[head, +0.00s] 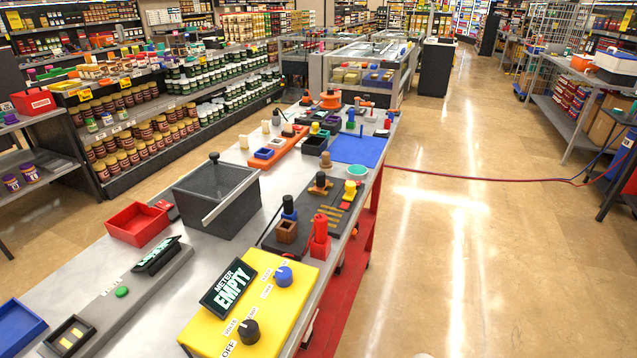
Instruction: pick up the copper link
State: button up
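I cannot surely tell which thing is the copper link. On the long metal table, a dark board (336,222) carries several small gold strips (330,214), a brown hollow block (286,231) and a copper-brown piece with a dark knob (320,183). Any of the brown or gold pieces could be the link at this size. A yellow piece (350,189) and a red post (320,240) stand on or beside the same board. My gripper is not in the view.
A yellow meter box (290,309) reading EMPTY stands at the table's near end. A dark bin (216,195), red tray (137,223) and blue tray (17,326) are left of it. A blue mat (358,148) lies farther back. Open floor (440,260) lies right, crossed by a red-blue cable (480,178).

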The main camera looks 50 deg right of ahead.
aim_at(321, 183)
jog(key=i+l+u, duration=0.15)
jog(key=l, duration=0.7)
jog(key=l+u, duration=0.15)
jog(key=l, duration=0.7)
